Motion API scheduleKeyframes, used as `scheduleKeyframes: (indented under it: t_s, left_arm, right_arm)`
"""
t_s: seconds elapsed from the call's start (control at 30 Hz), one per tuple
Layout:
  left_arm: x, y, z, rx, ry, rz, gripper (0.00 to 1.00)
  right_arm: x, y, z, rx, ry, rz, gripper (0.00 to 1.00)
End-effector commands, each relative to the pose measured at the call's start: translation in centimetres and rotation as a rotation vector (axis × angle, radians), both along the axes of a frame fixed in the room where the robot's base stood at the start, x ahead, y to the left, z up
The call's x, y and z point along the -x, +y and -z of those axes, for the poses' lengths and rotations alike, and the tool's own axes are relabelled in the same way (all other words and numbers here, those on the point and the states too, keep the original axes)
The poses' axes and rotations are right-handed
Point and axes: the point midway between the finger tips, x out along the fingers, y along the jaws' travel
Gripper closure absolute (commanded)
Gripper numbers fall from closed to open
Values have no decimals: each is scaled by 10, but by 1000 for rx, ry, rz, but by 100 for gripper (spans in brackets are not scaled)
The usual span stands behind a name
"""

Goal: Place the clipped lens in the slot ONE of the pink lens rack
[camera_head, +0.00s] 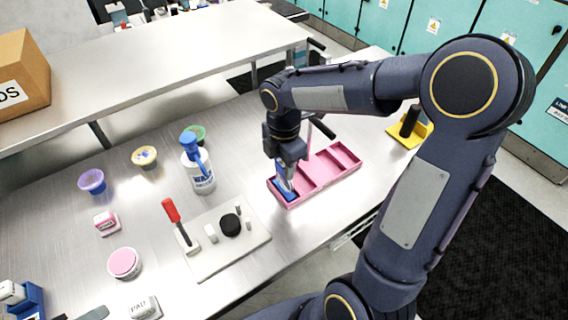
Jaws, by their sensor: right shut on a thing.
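The pink lens rack (325,178) lies on the steel bench, with its compartments in a row. My right gripper (285,172) points down over the rack's left end compartment. It is shut on a small blue and pale piece, which I take to be the clipped lens (288,193). The piece is low at that compartment, mostly hidden by the fingers. I cannot tell whether it touches the rack floor. No slot number is readable. My left gripper is not in view.
A white spray bottle (200,172) with a blue head stands left of the rack. A grey tray (225,258) with a black disc and small white blocks lies in front. A yellow holder (411,134) stands at the back right.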

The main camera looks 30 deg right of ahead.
Motion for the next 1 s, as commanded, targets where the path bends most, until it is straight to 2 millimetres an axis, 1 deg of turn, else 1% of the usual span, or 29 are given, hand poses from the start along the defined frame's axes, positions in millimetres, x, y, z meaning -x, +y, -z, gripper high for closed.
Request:
scheduleKeyframes:
  t_s: [0.07, 0.27, 0.4, 0.43, 0.6, 0.87, 0.93, 1.0]
  left_arm:
    - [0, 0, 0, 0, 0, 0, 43]
    - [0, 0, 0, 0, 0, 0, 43]
    - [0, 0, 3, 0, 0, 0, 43]
    - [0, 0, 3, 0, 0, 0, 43]
    - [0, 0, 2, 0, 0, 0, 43]
    - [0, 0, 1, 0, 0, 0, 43]
    - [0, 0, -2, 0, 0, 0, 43]
    - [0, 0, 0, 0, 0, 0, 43]
  right_arm:
    - [0, 0, 4, 0, 0, 0, 100]
    - [0, 0, 4, 0, -1, 0, 100]
    - [0, 0, 8, 0, 0, 0, 100]
    - [0, 0, 8, 0, 0, 0, 67]
    - [0, 0, 7, 0, 0, 0, 46]
    - [0, 0, 6, 0, 0, 0, 46]
    - [0, 0, 2, 0, -1, 0, 46]
    - [-1, 0, -4, 1, -4, 0, 46]
